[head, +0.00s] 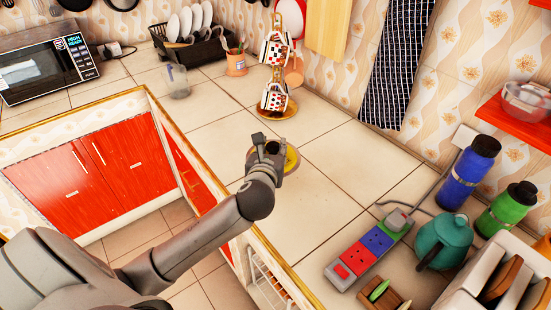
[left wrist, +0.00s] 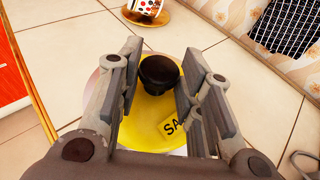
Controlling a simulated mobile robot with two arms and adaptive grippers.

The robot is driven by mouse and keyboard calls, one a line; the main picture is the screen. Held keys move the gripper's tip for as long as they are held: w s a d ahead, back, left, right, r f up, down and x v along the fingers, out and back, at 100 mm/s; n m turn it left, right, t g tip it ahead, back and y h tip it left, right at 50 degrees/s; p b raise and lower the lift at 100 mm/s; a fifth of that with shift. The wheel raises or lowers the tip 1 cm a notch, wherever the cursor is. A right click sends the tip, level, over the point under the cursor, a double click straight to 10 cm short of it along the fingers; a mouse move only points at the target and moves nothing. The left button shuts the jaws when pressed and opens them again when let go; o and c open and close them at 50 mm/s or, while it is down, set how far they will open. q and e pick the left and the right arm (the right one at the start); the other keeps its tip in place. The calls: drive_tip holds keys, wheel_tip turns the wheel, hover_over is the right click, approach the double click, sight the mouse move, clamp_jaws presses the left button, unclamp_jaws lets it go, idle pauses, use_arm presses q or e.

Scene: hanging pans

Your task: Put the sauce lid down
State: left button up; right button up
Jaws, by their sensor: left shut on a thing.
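The sauce lid (left wrist: 158,106) is a round yellow disc with a black knob and the letters "SA" partly showing. In the head view the lid (head: 292,158) shows beside and behind my left gripper (head: 268,144), over the tiled counter near its inner edge. In the left wrist view my left gripper (left wrist: 158,78) has its fingers on either side of the black knob, shut on it. The lid looks level. I cannot tell whether it touches the counter. My right gripper is not in view.
A stand with patterned mugs (head: 275,95) is behind the lid. A power strip (head: 370,248), teal teapot (head: 443,240), blue bottle (head: 468,175) and green bottle (head: 508,208) stand at the right. The counter tiles (head: 345,160) right of the lid are clear.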

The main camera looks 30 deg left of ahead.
use_arm(q)
drive_tip(key=w+a+f, duration=0.1)
drive_tip(key=a+f, duration=0.1)
drive_tip(key=w+a+f, duration=0.3)
drive_tip(key=a+f, duration=0.1)
drive_tip(key=shift+w, duration=0.3)
drive_tip(key=shift+w+a+f, duration=0.2)
drive_tip(key=shift+f, duration=0.2)
drive_tip(key=shift+w+a+f, duration=0.2)
drive_tip(key=shift+f, duration=1.7)
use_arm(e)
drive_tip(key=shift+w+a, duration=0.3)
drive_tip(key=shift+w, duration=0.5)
use_arm(q)
drive_tip(key=shift+f, duration=0.1)
drive_tip(key=o, duration=1.2)
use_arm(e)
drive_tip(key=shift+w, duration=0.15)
use_arm(q)
drive_tip(key=shift+s, duration=0.1)
drive_tip(key=v, duration=1.2)
drive_tip(key=shift+a+b, duration=0.1)
drive_tip(key=shift+b, duration=0.3)
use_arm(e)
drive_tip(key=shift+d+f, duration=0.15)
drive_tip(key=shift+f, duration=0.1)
